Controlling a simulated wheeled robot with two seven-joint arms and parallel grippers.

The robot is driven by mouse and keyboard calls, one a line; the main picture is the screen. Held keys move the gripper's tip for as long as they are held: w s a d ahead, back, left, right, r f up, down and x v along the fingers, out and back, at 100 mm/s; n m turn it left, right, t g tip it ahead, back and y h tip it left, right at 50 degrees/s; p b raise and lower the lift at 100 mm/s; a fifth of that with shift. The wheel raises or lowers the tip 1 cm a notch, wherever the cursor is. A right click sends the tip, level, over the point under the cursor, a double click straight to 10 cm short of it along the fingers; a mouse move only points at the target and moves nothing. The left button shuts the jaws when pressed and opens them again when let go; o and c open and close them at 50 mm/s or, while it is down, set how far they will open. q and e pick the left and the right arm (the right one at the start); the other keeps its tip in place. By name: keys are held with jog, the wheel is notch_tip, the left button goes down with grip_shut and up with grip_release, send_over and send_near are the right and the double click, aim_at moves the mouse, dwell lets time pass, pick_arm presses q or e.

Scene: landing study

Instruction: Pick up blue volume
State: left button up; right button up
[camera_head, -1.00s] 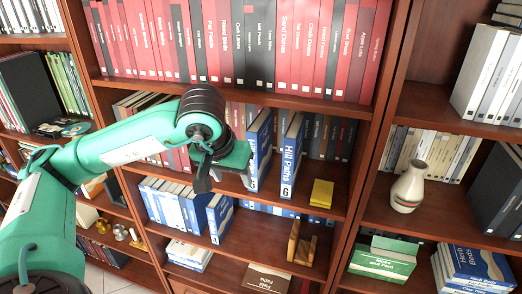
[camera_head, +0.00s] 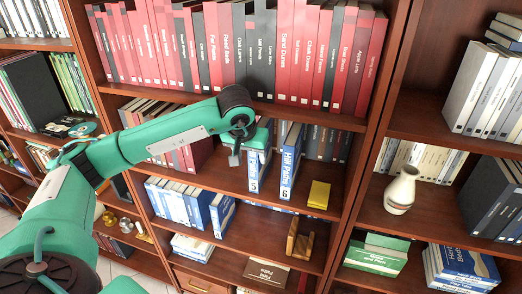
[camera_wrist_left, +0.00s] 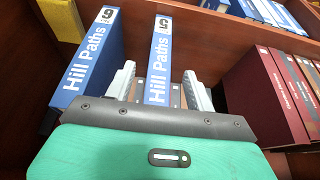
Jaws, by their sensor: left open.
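Two blue volumes titled "Hill Paths" stand upright on the middle shelf. Volume 5 (camera_head: 256,172) is partly hidden behind my left gripper, and volume 6 (camera_head: 290,160) stands to its right. My left gripper (camera_head: 246,152) is open at the upper part of volume 5. In the left wrist view its two pale fingers (camera_wrist_left: 160,88) lie one on each side of volume 5 (camera_wrist_left: 158,62), with gaps visible. Volume 6 (camera_wrist_left: 90,58) is outside the fingers, to the left. My right gripper is not in view.
A yellow block (camera_head: 319,195) lies on the same shelf, right of volume 6. Dark books (camera_head: 325,143) stand behind. Maroon books (camera_wrist_left: 262,95) are on the right in the wrist view. Red books (camera_head: 297,55) fill the shelf above. A vase (camera_head: 400,190) stands on the right-hand bookcase.

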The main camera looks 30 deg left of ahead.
aim_at(253, 162)
pick_arm(q)
jog(key=shift+p+x, duration=0.55)
jog(key=shift+x, duration=1.2)
grip_shut()
jog(key=shift+r, duration=0.15)
jog(key=shift+r, duration=0.15)
